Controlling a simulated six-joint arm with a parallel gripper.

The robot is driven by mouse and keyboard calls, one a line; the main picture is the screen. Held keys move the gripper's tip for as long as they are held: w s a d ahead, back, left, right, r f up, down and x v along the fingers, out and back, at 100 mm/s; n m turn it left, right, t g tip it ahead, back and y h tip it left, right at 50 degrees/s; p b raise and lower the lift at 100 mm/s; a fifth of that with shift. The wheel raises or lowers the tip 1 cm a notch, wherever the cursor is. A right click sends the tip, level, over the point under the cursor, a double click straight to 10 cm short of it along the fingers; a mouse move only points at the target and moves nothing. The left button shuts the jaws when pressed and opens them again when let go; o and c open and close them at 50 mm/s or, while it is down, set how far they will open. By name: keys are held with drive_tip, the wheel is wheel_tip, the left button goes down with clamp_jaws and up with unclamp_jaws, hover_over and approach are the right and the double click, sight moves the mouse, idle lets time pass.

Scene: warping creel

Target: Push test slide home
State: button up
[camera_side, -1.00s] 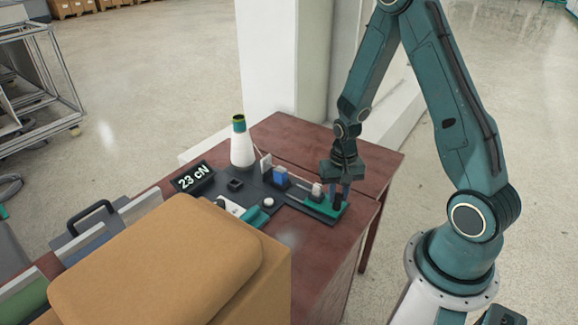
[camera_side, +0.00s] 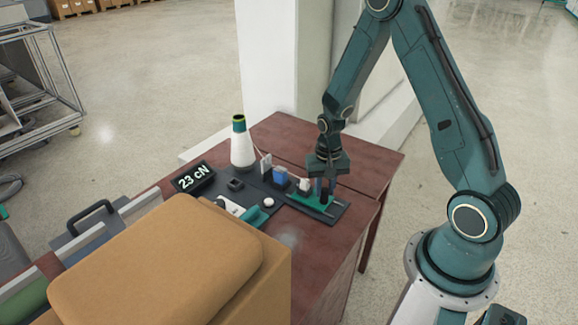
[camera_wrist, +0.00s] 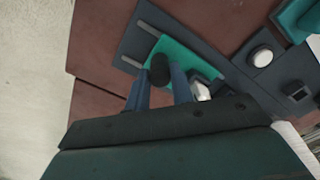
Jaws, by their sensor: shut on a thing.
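The test slide is a flat green plate (camera_side: 304,199) on a dark base plate (camera_side: 338,212), with a black upright knob (camera_side: 325,196). My gripper (camera_side: 322,188) points down with its fingers shut on the knob. In the wrist view, the blue-grey fingers of my gripper (camera_wrist: 160,85) stand either side of the round knob (camera_wrist: 159,69), and the green slide (camera_wrist: 196,62) lies below. Two pale rails show bare at the outer end of the base, one of them in the wrist view (camera_wrist: 149,29). A small white block (camera_side: 305,184) stands by the slide's inner end, partly hidden in the wrist view.
A white cone (camera_side: 242,150) with a green top, a display reading 23 cN (camera_side: 193,177), a blue block (camera_side: 280,176) and a white button (camera_side: 268,202) stand nearby. A large tan box (camera_side: 160,260) fills the front left. The table right of the base is clear.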

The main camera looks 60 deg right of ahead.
drive_tip(key=shift+w, duration=1)
drive_tip(key=o, duration=0.7)
wheel_tip(320, 180, up, 7)
drive_tip(key=shift+r, duration=0.1)
idle(0.5)
wheel_tip(320, 180, up, 14)
hover_over(318, 199)
idle(0.6)
drive_tip(key=shift+a, duration=0.1)
